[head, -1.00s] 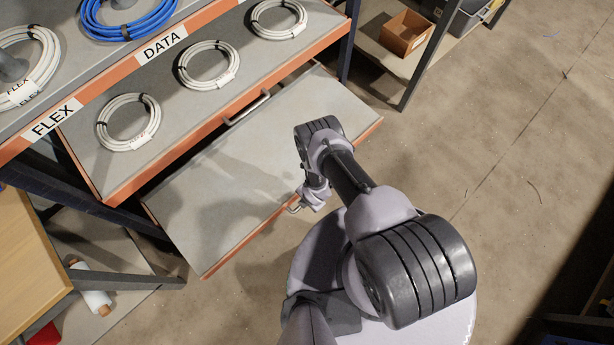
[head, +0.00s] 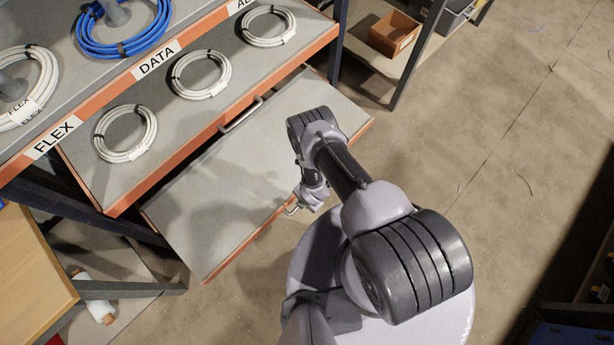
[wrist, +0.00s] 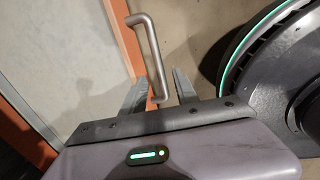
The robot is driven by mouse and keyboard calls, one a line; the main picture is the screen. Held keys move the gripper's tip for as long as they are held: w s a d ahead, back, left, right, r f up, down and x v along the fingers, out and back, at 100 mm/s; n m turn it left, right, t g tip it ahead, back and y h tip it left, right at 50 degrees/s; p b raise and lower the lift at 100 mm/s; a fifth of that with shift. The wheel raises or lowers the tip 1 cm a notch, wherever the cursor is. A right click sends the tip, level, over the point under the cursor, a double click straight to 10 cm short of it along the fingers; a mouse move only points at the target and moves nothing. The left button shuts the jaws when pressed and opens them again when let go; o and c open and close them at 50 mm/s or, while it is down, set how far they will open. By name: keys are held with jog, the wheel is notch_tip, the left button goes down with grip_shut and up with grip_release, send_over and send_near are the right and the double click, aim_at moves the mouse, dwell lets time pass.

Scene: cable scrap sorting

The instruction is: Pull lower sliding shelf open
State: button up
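The lower sliding shelf (head: 222,222) is a grey board with an orange front edge. It sticks out well beyond the upper shelf (head: 128,175) in the head view. Its metal bar handle (wrist: 149,45) shows in the wrist view, and part of it shows beside my gripper in the head view (head: 290,210). My gripper (wrist: 160,80) is at this front edge, with its two fingers apart and the handle lying between them. I cannot tell whether either finger touches the bar. My arm hides part of the shelf's right side.
The upper shelf carries white cable coils (head: 201,74) and its own handle (head: 241,115). A blue coil (head: 125,30) lies above. A wooden bench (head: 30,265) stands at the left and a cardboard box (head: 394,34) at the back right.

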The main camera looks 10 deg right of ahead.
notch_tip(320, 180, up, 12)
jog(key=s+d+p, duration=0.1)
jog(key=s+p, duration=0.1)
jog(key=p, duration=0.3)
jog(key=shift+d+r, duration=0.15)
jog(key=shift+r, duration=0.05)
